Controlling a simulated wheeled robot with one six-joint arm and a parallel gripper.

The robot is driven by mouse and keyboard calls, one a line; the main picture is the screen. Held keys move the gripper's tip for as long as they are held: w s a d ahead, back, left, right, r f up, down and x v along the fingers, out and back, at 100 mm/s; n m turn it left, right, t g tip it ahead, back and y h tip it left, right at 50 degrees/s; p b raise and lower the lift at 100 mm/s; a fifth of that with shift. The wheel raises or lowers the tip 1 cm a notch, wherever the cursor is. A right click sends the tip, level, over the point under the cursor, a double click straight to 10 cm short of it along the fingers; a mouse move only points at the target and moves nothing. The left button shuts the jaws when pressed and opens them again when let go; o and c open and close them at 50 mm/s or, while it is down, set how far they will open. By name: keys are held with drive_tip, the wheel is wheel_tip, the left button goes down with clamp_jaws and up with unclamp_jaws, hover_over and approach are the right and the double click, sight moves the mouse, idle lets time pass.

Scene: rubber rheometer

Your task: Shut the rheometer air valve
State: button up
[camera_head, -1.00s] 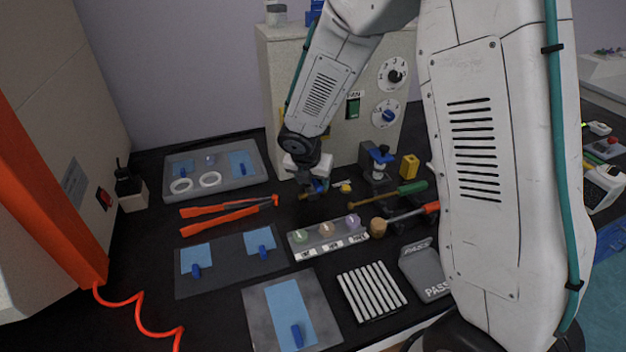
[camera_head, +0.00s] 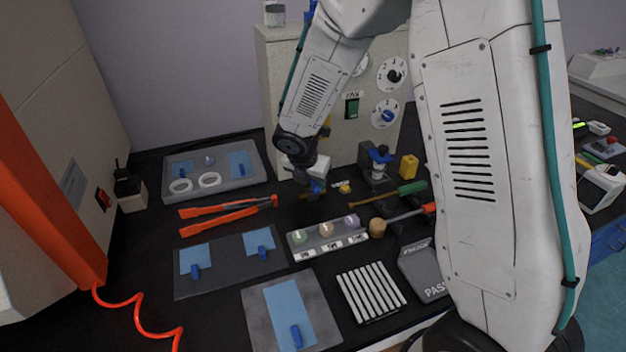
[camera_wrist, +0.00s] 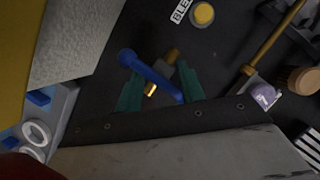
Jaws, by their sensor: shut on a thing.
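The air valve has a blue lever (camera_wrist: 150,75) and a brass body (camera_wrist: 151,89), seen in the wrist view. The lever runs slantwise between the two teal fingers of my gripper (camera_wrist: 160,92). My gripper is shut on this lever. In the head view my gripper (camera_head: 311,188) points down at the bench in front of the beige rheometer cabinet (camera_head: 345,130), and the valve is mostly hidden there by the gripper. The exact angle of the lever to the pipe is hard to tell.
A yellow button (camera_wrist: 203,14) with a partly cut label lies near the valve. A blue-topped fitting (camera_head: 379,155) and a green-handled tool (camera_head: 405,189) are to the right. Orange tongs (camera_head: 225,215) and a grey tray (camera_head: 210,173) lie left. A sample rack (camera_head: 328,236) stands in front.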

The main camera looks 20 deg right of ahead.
drive_tip(key=o, duration=0.8)
drive_tip(key=shift+a, duration=0.15)
drive_tip(key=shift+o, duration=0.2)
drive_tip(key=shift+r, duration=0.1)
drive_tip(key=v, duration=0.7)
drive_tip(key=shift+r, duration=0.3)
drive_tip(key=shift+s, duration=0.1)
